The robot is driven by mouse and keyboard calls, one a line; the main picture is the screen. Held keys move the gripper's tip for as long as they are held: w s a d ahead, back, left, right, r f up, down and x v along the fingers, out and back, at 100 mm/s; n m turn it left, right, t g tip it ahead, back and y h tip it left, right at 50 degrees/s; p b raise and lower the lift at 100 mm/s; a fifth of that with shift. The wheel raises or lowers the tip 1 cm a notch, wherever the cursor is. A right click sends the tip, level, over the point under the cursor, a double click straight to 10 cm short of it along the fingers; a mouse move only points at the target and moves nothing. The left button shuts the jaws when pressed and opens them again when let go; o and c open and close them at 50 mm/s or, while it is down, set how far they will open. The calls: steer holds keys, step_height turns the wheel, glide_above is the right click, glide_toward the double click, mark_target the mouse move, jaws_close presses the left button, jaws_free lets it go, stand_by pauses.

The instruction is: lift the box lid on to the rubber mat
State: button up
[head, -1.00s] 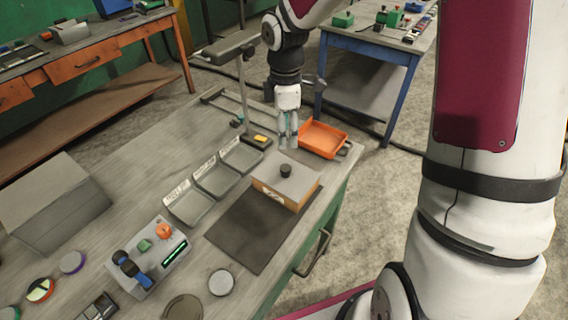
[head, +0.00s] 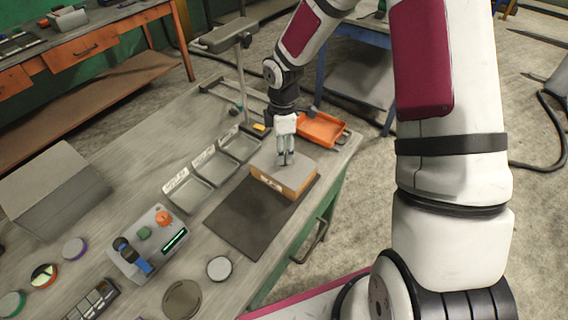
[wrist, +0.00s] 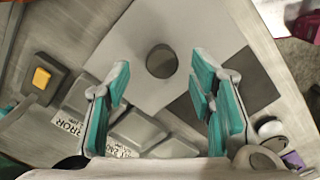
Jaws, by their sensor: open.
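The box (head: 272,183) is orange-brown with a grey lid (head: 300,173) on it, and stands at the far end of the dark rubber mat (head: 240,222). In the wrist view the pale lid (wrist: 135,50) fills the upper middle, with its dark round knob (wrist: 161,61). My gripper (head: 286,160) is above the lid, and its fingers hide the knob in the head view. In the wrist view my gripper (wrist: 165,100) has its teal-padded fingers wide apart, with nothing between the pads. The knob lies ahead of the fingertips. The mat (wrist: 255,88) shows at the right.
Three grey trays with labels (head: 190,194) line the mat's left side. An orange tray (head: 320,130) lies behind the box. A post with a flat arm (head: 243,80) stands behind the trays. A control box (head: 147,243) and several round tins are nearer. The mat's near part is bare.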

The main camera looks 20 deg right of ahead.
steer(key=shift+s+f, duration=0.15)
steer(key=shift+f, duration=1.65)
jaws_close()
steer(key=shift+r, duration=0.1)
